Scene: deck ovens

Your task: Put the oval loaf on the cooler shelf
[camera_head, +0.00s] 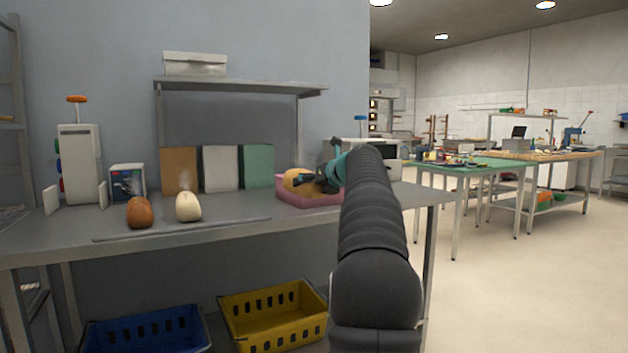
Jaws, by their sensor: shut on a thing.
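My gripper (312,180) is shut on a golden, oval loaf (296,181) at the right part of the steel table. The loaf is over a pink bin or tray (308,202); I cannot tell whether it touches it. My gripper and arm hide part of the loaf and the bin. A brown rounded loaf (140,213) and a pale cream one (188,207) stand on the table at the left. A raised steel shelf (240,87) runs above the back of the table; I cannot tell whether it is the cooler shelf.
A white box (195,64) sits on the raised shelf. Brown, white and green boards (257,166) stand at the table's back. A blue crate (150,330) and a yellow crate (273,314) are below. A green-topped table (470,170) stands at right, beyond open floor.

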